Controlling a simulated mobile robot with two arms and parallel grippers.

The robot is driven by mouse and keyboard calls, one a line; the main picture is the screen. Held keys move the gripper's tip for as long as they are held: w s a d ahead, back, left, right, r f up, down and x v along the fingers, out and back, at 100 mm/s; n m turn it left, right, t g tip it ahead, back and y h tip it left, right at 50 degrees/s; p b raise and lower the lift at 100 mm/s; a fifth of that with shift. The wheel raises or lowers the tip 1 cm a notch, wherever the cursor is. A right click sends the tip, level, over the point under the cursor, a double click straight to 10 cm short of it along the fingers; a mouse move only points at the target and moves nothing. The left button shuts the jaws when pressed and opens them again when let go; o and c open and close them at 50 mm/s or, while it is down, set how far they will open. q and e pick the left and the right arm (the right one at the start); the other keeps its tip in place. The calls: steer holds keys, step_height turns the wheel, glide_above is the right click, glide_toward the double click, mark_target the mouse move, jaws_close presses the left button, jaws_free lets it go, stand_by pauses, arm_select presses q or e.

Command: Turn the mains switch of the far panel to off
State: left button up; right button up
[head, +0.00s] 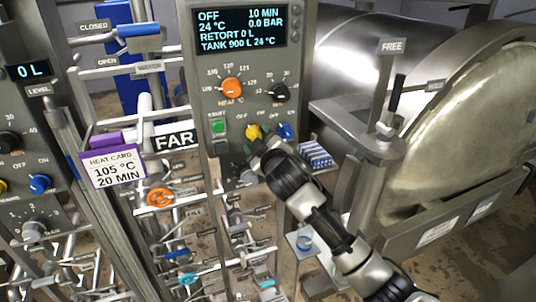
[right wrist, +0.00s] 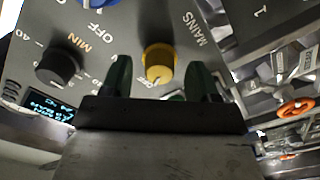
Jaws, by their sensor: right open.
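The far panel (head: 205,60) stands in the middle of the head view, beside the FAR sign (head: 174,140). Its mains switch is a yellow knob (head: 254,132), partly hidden by my right gripper (head: 260,143). In the right wrist view the yellow knob (right wrist: 158,62) shows beside the word MAINS, between the two fingers of my open right gripper (right wrist: 160,80). The fingers stand apart on either side of it; I cannot tell whether they touch it. I cannot tell which way the knob points. My left gripper is not in view.
Close to the yellow knob are a blue knob (head: 285,131), a green button (head: 218,127), a black dial (head: 280,92) and an orange dial (head: 231,88). Another panel (head: 20,110) stands at left. The retort door (head: 460,130) fills the right. Pipes and valves crowd below.

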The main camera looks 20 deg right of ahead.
steer(key=s+b, duration=0.3)
steer(key=s, duration=0.6)
steer(key=shift+d, duration=0.15)
step_height(320, 180, down, 28)
steer(key=w+d+m+g+b, duration=0.1)
steer(key=d+m+g+b, duration=0.15)
steer(key=g, duration=0.25)
steer(key=s+d+f+m+g+b, duration=0.1)
steer(key=s+f, duration=0.2)
steer(key=f, duration=0.5)
steer(key=s+f+g+h+b, duration=0.15)
steer(key=s+f, duration=0.25)
steer(key=f, duration=0.4)
steer(key=s+d+f+m+g+y, duration=0.1)
steer(key=s+f+g, duration=0.15)
steer(key=f, duration=0.45)
steer(key=s+f+m+g+b, duration=0.1)
steer(key=s+f+g+b, duration=0.15)
steer(key=s+f, duration=1.65)
steer(key=s+f+m+g, duration=0.1)
steer(key=s+f, duration=0.3)
steer(key=s, duration=0.7)
steer(key=s+a+f+g+b, duration=0.1)
steer(key=s+f+g, duration=0.2)
steer(key=s, duration=0.9)
steer(key=shift+a+f+m, duration=0.25)
steer(key=shift+f+m, duration=0.1)
steer(key=shift+f, duration=0.05)
